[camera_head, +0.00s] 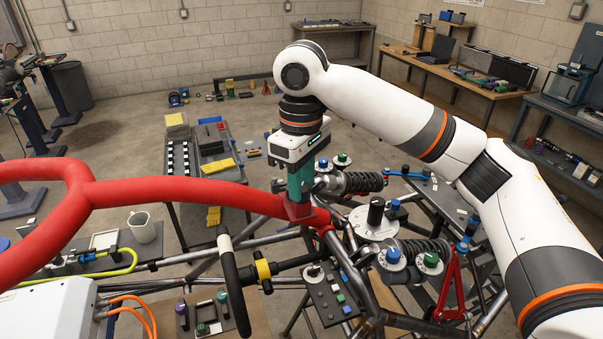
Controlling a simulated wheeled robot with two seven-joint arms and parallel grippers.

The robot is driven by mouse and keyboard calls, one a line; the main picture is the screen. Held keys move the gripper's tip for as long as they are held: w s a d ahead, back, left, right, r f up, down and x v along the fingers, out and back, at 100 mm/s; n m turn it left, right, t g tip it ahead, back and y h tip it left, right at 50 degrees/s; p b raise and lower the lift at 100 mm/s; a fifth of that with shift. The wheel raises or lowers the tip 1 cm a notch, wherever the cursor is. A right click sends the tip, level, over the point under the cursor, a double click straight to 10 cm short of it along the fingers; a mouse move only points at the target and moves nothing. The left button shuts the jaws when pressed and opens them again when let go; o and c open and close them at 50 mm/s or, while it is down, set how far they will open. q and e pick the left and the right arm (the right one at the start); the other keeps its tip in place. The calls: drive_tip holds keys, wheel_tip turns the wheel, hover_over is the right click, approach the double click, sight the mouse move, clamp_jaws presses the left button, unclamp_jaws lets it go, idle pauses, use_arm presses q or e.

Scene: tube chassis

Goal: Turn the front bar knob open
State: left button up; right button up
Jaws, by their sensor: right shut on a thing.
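My right gripper (300,196) comes down from above, its teal fingers pointing down. It is shut on a small red knob-like piece (303,214) at the right end of the thick red bar (180,193). The fingers cover most of this piece, so its shape and turn angle cannot be told. It looks like the front bar knob, but I see no label. The red bar curves across the left half of the view, in front of the tube chassis (348,272). My left gripper is not in view.
Beside the gripper are a coil shock (355,183) and a round plate (375,222) with a black knob. A second shock (425,249) and a black steering wheel (233,285) stand nearer. A white mug (141,227) is at left.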

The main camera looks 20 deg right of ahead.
drive_tip(key=m, duration=0.5)
drive_tip(key=shift+r+m, duration=0.2)
drive_tip(key=shift+m, duration=0.1)
drive_tip(key=m, duration=0.5)
drive_tip(key=shift+w+d, duration=0.1)
drive_tip(key=shift+m, duration=0.3)
drive_tip(key=o, duration=0.8)
drive_tip(key=shift+o, duration=0.8)
drive_tip(key=shift+f, duration=0.1)
wheel_tip(320, 180, up, 12)
drive_tip(key=b, duration=0.1)
